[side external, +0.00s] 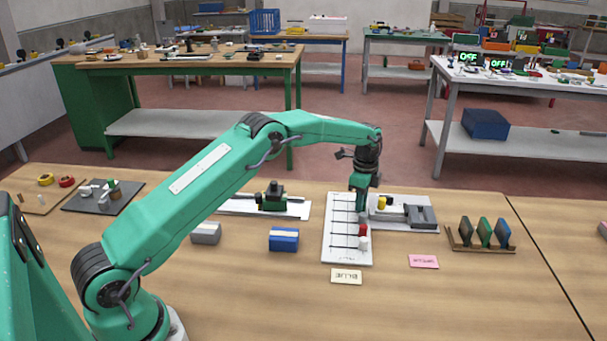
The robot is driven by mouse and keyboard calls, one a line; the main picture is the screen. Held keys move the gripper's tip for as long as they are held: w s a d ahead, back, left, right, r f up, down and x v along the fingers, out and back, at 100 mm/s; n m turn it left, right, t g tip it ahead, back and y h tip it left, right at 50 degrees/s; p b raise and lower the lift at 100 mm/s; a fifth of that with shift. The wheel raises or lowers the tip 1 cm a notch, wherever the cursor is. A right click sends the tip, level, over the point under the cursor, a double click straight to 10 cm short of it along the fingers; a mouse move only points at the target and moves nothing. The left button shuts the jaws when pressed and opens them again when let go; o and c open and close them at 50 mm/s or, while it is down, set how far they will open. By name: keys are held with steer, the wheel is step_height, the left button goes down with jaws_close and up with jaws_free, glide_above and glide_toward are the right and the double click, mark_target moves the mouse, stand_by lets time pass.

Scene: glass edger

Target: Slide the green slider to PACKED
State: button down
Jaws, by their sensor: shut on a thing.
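The white slider board (335,243) lies on the table, with several dark tracks running across it. My gripper (361,209) points down over the right end of an upper track, with its jaws shut. The green slider appears to be between the jaws; the fingers are also green and cover most of it, so its outline is not clear. A red slider (362,230) and a white slider (363,243) sit at the right ends of tracks nearer the camera. No PACKED marking is readable in this view.
A grey fixture with a yellow part (382,203) stands close right of the board. A rack of coloured plates (480,235) is farther right. A blue block (284,240) and grey block (206,233) lie left. Cream (346,277) and pink (423,261) cards lie in front.

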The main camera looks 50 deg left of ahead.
mark_target(346, 211)
steer(key=shift+s+a, duration=1.4)
steer(key=c, duration=1.3)
jaws_free()
steer(key=shift+r, duration=0.15)
step_height(346, 211, up, 8)
steer(key=shift+f, duration=0.2)
